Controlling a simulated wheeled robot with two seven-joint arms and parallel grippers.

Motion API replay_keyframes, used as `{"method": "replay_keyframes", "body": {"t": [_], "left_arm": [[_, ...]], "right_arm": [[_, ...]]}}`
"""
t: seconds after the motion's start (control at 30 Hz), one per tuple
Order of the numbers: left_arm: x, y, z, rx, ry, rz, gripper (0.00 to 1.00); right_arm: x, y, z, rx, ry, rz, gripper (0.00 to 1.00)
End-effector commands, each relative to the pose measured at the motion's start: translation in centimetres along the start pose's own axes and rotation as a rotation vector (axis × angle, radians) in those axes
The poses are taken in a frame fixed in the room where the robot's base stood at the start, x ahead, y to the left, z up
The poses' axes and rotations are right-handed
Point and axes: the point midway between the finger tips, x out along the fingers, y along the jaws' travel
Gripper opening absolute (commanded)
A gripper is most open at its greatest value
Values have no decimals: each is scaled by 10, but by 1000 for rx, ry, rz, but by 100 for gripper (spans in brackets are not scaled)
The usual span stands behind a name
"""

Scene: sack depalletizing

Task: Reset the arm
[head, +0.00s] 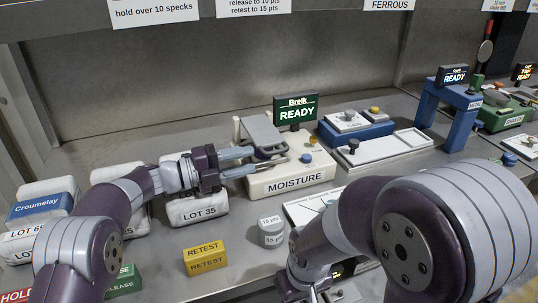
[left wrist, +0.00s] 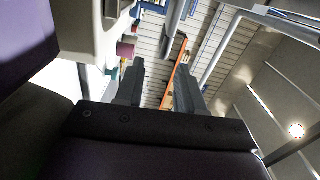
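My left gripper (head: 250,160) is in front of the cream moisture analyser (head: 292,180), beside its grey lid (head: 262,132), which is tilted up. Whether the fingers touch the lid or its lever, I cannot tell. In the left wrist view the two fingers (left wrist: 160,90) stand apart with nothing between them. My left arm (head: 125,195) reaches in from the lower left over the bench. My right arm (head: 420,235) is folded large across the lower right. Its fingers do not show.
Small white sacks, one marked LOT 35 (head: 198,208), lie at the left near the arm. A yellow RETEST block (head: 206,257) and a grey round container (head: 271,232) stand in front. A green READY display (head: 296,110), a white tray (head: 385,150) and a blue frame (head: 450,108) are behind.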

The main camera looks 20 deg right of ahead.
Motion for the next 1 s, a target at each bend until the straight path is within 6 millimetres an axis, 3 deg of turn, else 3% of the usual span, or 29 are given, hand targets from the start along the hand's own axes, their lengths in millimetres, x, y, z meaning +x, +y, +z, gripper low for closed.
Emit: {"method": "replay_keyframes", "body": {"t": [0.1,0.2,0.53,0.8,1.0], "left_arm": [[-20,0,0,0,0,0,38],[-28,0,0,0,0,0,38],[-30,-2,0,0,1,0,38],[-30,-54,-4,0,1,0,38],[-30,-81,-5,0,1,1,38]], "right_arm": [[0,0,0,0,0,0,43],[0,0,0,0,0,0,43],[-3,0,0,0,0,0,43],[-54,0,-7,0,0,0,43],[-82,0,-10,0,0,0,43]]}}
